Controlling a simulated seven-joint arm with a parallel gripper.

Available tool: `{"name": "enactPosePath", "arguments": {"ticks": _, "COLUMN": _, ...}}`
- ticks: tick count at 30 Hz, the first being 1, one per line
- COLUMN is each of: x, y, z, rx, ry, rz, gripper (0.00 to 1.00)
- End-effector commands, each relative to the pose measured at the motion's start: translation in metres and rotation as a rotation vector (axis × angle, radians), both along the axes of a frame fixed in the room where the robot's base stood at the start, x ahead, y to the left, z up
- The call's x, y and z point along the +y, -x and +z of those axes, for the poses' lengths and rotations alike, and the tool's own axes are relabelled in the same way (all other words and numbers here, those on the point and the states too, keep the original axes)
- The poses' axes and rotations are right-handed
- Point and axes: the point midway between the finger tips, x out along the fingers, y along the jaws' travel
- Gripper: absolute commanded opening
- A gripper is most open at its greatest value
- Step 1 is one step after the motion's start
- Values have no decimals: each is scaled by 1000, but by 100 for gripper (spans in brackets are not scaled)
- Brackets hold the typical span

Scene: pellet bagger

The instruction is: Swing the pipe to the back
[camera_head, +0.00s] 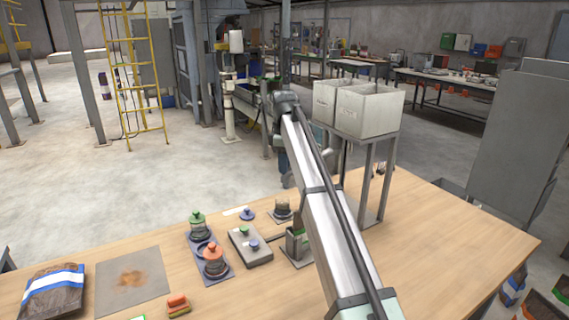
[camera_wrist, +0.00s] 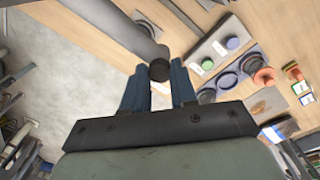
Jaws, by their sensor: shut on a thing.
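A thick grey pipe (camera_wrist: 112,22) runs in from the top left of the wrist view and ends in a dark, round tip (camera_wrist: 160,70). My gripper (camera_wrist: 160,80) has its two blue fingers at this dark end, one on each side, shut on it. The pipe lies above the table edge in that view. In the head view my long arm reaches away over the table and hides most of the gripper and the pipe, so I cannot make out the pipe there.
Two pale bins (camera_head: 358,108) stand on a metal stand right of my arm. The table's right side is clear.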

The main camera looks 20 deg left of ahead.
Motion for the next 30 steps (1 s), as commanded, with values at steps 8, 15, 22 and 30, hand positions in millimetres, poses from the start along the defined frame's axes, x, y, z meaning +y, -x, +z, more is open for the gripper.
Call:
{"name": "enactPosePath", "arguments": {"ticks": 8, "x": -14, "y": 14, "z": -4, "rx": 0, "ry": 9, "rz": 74, "gripper": 0}}
{"name": "enactPosePath", "arguments": {"ticks": 15, "x": -37, "y": 39, "z": -5, "rx": 1, "ry": 9, "rz": 252, "gripper": 0}}
{"name": "enactPosePath", "arguments": {"ticks": 22, "x": -66, "y": 61, "z": -5, "rx": -1, "ry": 9, "rz": 459, "gripper": 0}}
{"name": "enactPosePath", "arguments": {"ticks": 30, "x": -98, "y": 75, "z": -5, "rx": 1, "ry": 9, "rz": 667, "gripper": 0}}
